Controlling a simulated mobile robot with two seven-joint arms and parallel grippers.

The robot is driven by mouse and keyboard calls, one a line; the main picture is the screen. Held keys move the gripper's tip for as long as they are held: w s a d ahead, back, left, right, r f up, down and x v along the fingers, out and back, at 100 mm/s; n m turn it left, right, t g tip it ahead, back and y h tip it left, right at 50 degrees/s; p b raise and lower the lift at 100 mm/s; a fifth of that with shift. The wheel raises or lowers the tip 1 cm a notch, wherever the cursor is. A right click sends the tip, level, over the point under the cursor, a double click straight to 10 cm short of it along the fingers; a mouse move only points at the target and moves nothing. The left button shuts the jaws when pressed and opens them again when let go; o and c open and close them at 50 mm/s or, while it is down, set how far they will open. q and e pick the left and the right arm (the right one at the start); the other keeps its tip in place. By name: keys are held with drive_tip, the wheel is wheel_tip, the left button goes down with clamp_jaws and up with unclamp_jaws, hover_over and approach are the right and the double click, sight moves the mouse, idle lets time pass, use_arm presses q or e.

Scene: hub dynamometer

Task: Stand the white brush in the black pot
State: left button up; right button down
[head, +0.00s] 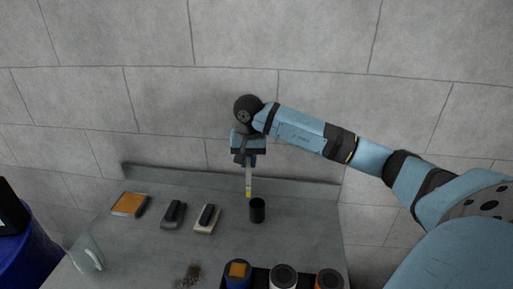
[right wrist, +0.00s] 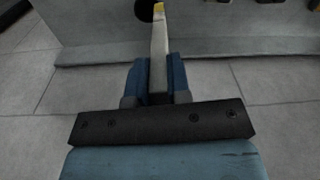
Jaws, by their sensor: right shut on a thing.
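The white brush (head: 249,182) has a pale handle and a yellow end pointing down. My right gripper (head: 246,160) is shut on its upper part and holds it roughly upright above the bench. The black pot (head: 257,211) stands on the bench, just below and slightly right of the brush's yellow end in the head view. In the right wrist view, the brush (right wrist: 159,40) sits between the fingers (right wrist: 157,80), and the dark pot (right wrist: 146,10) shows partly at the top edge, beside the yellow end. My left gripper is out of view.
On the grey bench (head: 150,245) lie an orange-topped block (head: 129,204), a dark block (head: 173,214) and a pale block with a black top (head: 207,218). A clear mug (head: 87,254), a small brownish heap (head: 190,274) and several tins (head: 283,277) are nearer. A low ledge and wall stand behind.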

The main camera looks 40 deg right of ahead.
drive_tip(key=d+r+m, duration=0.2)
drive_tip(key=d, duration=0.2)
use_arm(q)
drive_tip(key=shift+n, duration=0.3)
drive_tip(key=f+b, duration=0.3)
drive_tip(key=b, duration=0.2)
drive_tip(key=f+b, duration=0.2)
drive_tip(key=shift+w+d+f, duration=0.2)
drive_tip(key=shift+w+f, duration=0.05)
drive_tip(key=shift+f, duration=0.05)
use_arm(e)
wheel_tip(320, 180, down, 12)
drive_tip(key=shift+w+a+g, duration=0.15)
drive_tip(key=shift+a+g, duration=0.05)
drive_tip(key=shift+g, duration=0.1)
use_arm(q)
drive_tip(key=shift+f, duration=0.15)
use_arm(e)
drive_tip(key=c, duration=1)
unclamp_jaws()
use_arm(q)
drive_tip(key=shift+b, duration=0.3)
use_arm(e)
wheel_tip(320, 180, up, 14)
